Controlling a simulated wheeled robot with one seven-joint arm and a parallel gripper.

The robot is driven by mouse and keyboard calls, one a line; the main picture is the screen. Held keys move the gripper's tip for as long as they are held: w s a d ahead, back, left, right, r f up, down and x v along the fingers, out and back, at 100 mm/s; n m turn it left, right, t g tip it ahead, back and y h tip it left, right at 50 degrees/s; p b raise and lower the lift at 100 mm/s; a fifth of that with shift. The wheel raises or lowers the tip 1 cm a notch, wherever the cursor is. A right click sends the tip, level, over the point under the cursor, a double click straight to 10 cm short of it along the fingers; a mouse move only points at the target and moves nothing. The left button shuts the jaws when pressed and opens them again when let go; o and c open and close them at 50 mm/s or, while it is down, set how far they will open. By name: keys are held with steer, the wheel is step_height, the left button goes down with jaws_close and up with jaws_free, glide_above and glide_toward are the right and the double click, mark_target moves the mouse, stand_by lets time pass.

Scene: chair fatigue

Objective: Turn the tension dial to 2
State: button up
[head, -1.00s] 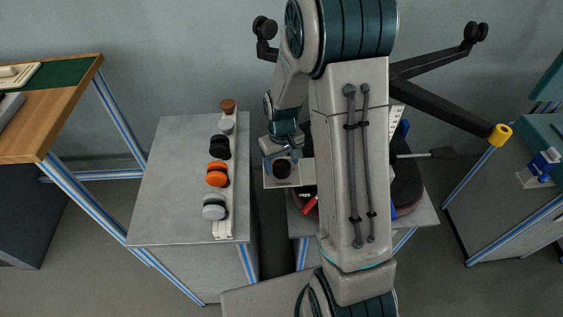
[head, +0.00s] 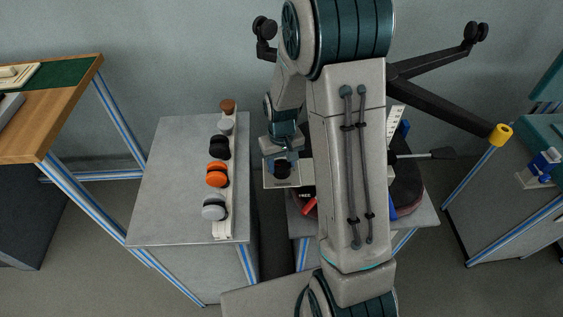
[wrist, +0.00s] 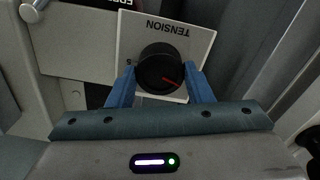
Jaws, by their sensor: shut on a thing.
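The tension dial (wrist: 160,68) is a round black knob with a red pointer line on a white plate (wrist: 190,36) marked TENSION, which reads upside down in the wrist view. The pointer aims toward the lower right there. A 5 shows left of the knob; other numbers are hidden by the fingers. My gripper (wrist: 161,88) has its two blue fingers closed on the left and right sides of the knob. In the head view the dial (head: 282,169) is a small dark circle beneath my gripper (head: 283,160), left of my arm.
A grey table (head: 175,185) at left holds a rack with black, orange and grey round pieces (head: 217,174). A chair base with black legs (head: 445,104) lies behind my arm. A red piece (head: 309,205) and a FREE label are right of the dial.

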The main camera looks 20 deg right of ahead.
mark_target(281, 165)
steer(key=m, duration=0.6)
stand_by(0.3)
steer(key=shift+m, duration=0.4)
steer(key=o, duration=1)
steer(key=shift+r, duration=0.15)
step_height(281, 165, up, 14)
steer(key=shift+f+p, duration=0.2)
steer(key=shift+p, duration=0.5)
